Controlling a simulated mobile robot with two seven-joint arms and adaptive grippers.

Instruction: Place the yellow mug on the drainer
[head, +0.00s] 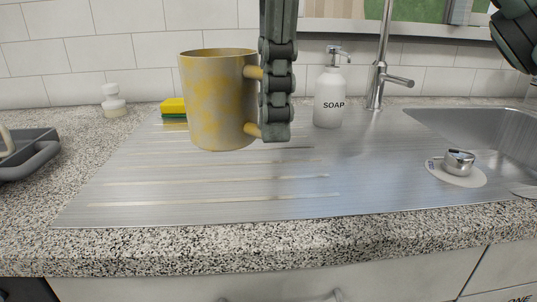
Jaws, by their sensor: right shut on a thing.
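The yellow mug (212,105), mottled yellow and grey, is upright in the air in the middle of the head view, with its handle to the right. My right gripper (276,115) comes down from above and is shut on the handle. The gripper hides part of the handle. The drainer (230,189) is the ribbed steel surface left of the sink. The mug appears above its back part, and its base looks clear of the metal.
A white soap bottle (329,97) and the tap (377,75) stand at the back. A yellow-green sponge (173,107) lies behind the mug. A small metal item (459,162) sits by the sink basin (480,127). A grey tray (28,155) is at left. The drainer's front is clear.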

